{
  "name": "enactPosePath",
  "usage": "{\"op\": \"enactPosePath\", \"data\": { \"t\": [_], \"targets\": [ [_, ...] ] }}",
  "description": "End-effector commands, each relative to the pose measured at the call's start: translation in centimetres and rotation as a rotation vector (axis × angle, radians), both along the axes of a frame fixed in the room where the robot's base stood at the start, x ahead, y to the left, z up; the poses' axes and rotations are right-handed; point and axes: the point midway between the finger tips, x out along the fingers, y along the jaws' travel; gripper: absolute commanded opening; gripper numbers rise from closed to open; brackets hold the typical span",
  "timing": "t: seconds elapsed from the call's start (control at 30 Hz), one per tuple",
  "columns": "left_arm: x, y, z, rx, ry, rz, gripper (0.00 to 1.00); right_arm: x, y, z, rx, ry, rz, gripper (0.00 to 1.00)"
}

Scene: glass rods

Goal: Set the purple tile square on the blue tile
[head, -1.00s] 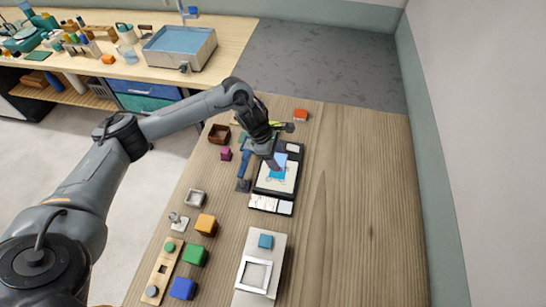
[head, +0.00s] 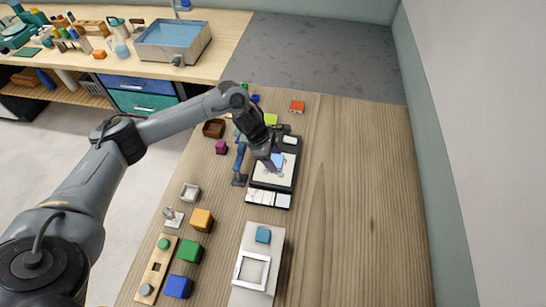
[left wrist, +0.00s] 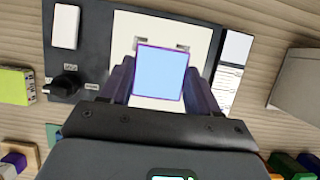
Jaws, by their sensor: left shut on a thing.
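My left gripper (head: 271,167) is over the white panel of a black board (head: 255,182). In the left wrist view its two fingers (left wrist: 160,84) flank a square with a pale blue face and a thin purple rim, which I take to be the purple tile (left wrist: 161,70). The gripper is shut on it. In the head view, a blue patch (head: 278,158) shows beside the fingertips, partly hidden by them. No separate blue tile stands out in the wrist view, and I cannot tell whether the tiles touch. My right gripper is not in view.
White pieces (head: 268,198) lie along the board's near edge, and a blue-handled tool (head: 240,162) lies left of it. A pale stand with a white frame (head: 252,271) is nearer. Coloured blocks (head: 190,250) line the left. The table's right side is clear.

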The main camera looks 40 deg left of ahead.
Motion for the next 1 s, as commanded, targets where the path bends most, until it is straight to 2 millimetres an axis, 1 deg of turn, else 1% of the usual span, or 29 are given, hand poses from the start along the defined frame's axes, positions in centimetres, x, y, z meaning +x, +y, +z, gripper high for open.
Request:
{"op": "enactPosePath", "data": {
  "t": [0.07, 0.1, 0.17, 0.2, 0.3, 0.53, 0.67, 0.77, 0.87, 1.0],
  "targets": [
    [0.0, 0.0, 0.1, 0.0, -0.001, 0.0, 0.26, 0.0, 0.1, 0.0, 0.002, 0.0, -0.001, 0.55],
    [0.0, 0.0, 0.1, 0.0, -0.001, 0.0, 0.63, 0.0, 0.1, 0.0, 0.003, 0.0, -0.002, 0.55],
    [0.0, 0.0, 0.1, 0.0, -0.001, 0.0, 0.72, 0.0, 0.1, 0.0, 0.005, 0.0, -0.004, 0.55],
    [0.0, 0.0, 0.1, 0.0, -0.001, 0.0, 0.78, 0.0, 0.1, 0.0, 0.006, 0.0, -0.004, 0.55],
    [0.0, 0.0, 0.1, 0.0, -0.001, 0.0, 0.91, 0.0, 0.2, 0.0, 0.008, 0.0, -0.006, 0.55],
    [0.0, 0.0, 0.0, 0.001, 0.001, 0.0, 0.91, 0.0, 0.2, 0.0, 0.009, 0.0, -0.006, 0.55],
    [-0.1, 0.2, 0.3, 0.0, -0.001, 0.0, 0.91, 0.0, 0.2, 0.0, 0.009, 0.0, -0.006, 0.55],
    [-0.2, 0.4, 1.1, 0.0, -0.002, 0.0, 0.91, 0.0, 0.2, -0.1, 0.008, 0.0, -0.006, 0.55],
    [-0.5, 0.9, 2.4, 0.001, -0.002, 0.0, 0.91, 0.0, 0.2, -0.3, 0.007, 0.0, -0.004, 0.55],
    [-0.9, 1.7, 4.7, 0.001, -0.004, 0.0, 0.91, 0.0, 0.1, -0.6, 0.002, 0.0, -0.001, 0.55]
  ]
}}
